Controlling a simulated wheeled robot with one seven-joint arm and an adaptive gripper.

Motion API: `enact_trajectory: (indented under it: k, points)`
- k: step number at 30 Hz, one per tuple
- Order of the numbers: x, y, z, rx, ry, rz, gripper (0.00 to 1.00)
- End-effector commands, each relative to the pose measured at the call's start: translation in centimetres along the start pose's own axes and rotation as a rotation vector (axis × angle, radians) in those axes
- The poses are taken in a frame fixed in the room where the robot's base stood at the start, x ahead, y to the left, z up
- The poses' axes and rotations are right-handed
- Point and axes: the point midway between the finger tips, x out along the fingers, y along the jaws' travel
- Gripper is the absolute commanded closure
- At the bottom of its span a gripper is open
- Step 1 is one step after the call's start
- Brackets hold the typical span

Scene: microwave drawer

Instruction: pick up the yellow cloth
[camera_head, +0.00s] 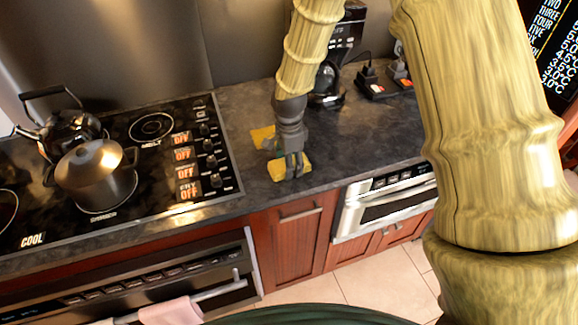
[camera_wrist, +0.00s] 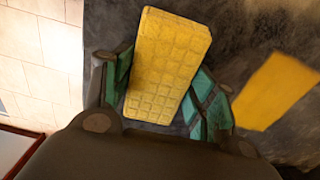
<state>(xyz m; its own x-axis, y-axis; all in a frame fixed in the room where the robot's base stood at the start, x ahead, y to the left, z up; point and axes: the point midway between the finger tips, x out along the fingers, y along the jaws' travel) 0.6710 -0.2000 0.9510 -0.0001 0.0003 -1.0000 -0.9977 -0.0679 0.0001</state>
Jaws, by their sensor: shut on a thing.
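Two yellow pieces are on the dark counter. One is a thick block with a grid pattern, like a sponge or folded cloth; this patterned yellow piece (camera_head: 277,172) is near the counter's front edge and also shows in the wrist view (camera_wrist: 165,60). My gripper (camera_head: 291,165) points down, with its green-padded fingers on either side of this piece, shut on it. The other is a flat, plain yellow piece (camera_head: 262,136), behind and left of my gripper, seen at the right of the wrist view (camera_wrist: 276,90). I cannot tell which one is the cloth.
A black cooktop (camera_head: 160,165) with a pot (camera_head: 94,175) and a kettle (camera_head: 68,128) is on the left. A coffee maker (camera_head: 328,82) stands at the back. A microwave drawer (camera_head: 385,205) sits below the counter at right. The counter right of my gripper is clear.

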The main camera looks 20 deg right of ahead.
Motion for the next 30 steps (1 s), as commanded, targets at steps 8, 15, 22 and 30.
enact_trajectory:
  k: [8,15,22,30]
  points:
    - [0.0,0.0,0.0,0.0,0.0,0.0,0.63]
    - [-1.0,-0.1,0.0,0.0,0.001,-0.002,0.63]
    - [-3.4,-0.1,0.0,0.001,0.0,-0.002,0.63]
    - [-3.8,5.0,3.1,-0.001,0.002,0.0,0.63]
